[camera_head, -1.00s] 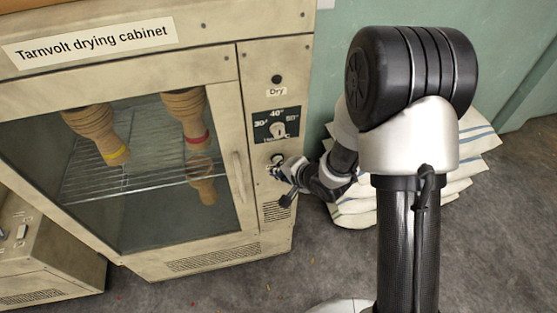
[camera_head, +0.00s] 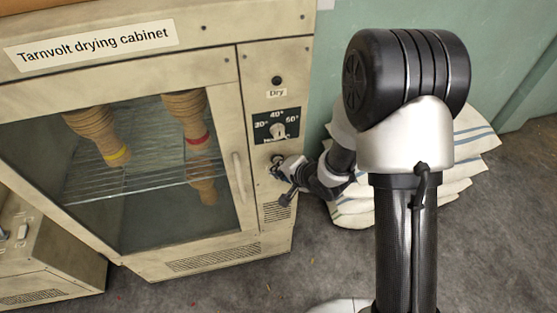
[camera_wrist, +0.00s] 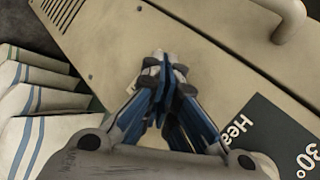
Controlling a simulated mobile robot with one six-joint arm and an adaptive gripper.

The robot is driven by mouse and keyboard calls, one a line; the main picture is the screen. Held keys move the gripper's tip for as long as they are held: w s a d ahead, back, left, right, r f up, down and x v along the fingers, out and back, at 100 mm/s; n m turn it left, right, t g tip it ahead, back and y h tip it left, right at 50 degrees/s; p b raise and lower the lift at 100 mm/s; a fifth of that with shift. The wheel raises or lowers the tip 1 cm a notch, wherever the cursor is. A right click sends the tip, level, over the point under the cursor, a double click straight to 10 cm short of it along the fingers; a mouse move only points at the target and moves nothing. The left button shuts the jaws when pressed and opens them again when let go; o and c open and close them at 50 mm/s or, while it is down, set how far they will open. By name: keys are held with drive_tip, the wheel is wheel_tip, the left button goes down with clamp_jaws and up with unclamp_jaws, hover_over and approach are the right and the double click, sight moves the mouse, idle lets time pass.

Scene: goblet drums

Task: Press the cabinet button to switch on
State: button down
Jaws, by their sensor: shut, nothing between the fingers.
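The cabinet (camera_head: 215,262), labelled "Tarnvolt drying cabinet", stands at the left of the head view with a narrow control panel on its right side. On the panel, a small round button (camera_head: 277,158) shows partly below the temperature dial (camera_head: 278,130); my fingertips cover the rest. My gripper (camera_head: 276,170) is shut and empty, pointing at the panel at the button's height. I cannot tell whether it touches the button. In the wrist view my gripper (camera_wrist: 163,68) has its fingers together in front of the beige panel (camera_wrist: 105,40), and the button is hidden behind them.
A dark indicator (camera_head: 277,80) sits above the "Dry" label. The door handle (camera_head: 238,177) is left of my gripper, and a vent (camera_head: 277,210) is below it. Wooden drums (camera_head: 186,115) are behind the glass. Striped sacks (camera_head: 465,150) lie right of the cabinet.

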drive_tip(key=shift+w, duration=0.2)
drive_tip(key=shift+s, duration=0.15)
drive_tip(key=shift+s+d, duration=0.1)
drive_tip(key=shift+s, duration=0.2)
drive_tip(key=s+d, duration=0.1)
drive_tip(key=s, duration=0.4)
drive_tip(key=shift+s+d, duration=0.35)
drive_tip(key=shift+s, duration=0.05)
drive_tip(key=shift+r, duration=0.1)
idle(0.5)
